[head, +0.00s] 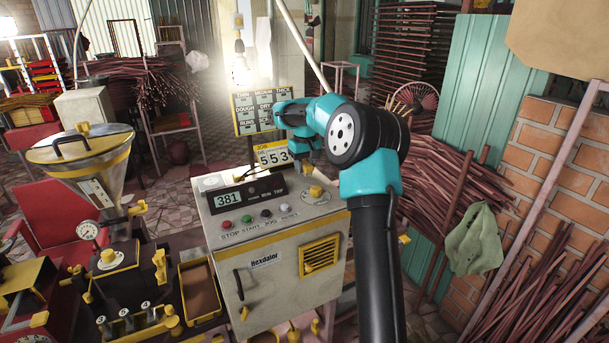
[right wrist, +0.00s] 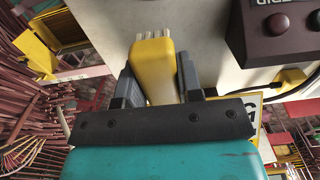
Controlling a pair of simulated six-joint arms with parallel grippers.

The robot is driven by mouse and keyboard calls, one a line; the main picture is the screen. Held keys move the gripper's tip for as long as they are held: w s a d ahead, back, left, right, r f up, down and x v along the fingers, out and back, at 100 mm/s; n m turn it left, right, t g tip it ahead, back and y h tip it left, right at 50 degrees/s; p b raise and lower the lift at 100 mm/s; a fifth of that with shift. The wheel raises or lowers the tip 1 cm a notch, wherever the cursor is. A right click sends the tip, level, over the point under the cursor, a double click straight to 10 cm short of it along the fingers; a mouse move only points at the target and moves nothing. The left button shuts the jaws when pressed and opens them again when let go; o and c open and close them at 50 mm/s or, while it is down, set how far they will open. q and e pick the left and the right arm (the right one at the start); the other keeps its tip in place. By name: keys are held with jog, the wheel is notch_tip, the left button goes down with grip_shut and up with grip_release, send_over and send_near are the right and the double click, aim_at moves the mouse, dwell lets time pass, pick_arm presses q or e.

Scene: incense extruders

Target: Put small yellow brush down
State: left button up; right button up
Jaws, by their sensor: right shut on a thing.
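In the right wrist view, the small yellow brush (right wrist: 153,65) sits between the two dark fingers of my right gripper (right wrist: 157,80). Its pale bristles point away from the gripper, over the light top of the control cabinet. The right gripper is shut on the brush's yellow body. In the head view, my right gripper (head: 303,150) is above the back of the control cabinet (head: 262,270), partly hidden by its own arm. I cannot make out the brush there. Whether the brush touches the cabinet top is unclear. My left gripper is not in view.
A funnel machine (head: 85,150) and a yellow-rimmed tray (head: 182,263) are at the left. Stick bundles lie at the right.

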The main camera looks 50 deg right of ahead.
aim_at(304, 180)
jog(key=shift+w+d+f, duration=0.2)
jog(key=shift+w+d, duration=0.05)
jog(key=shift+f, duration=1.6)
jog(key=shift+f, duration=0.1)
jog(key=o, duration=1)
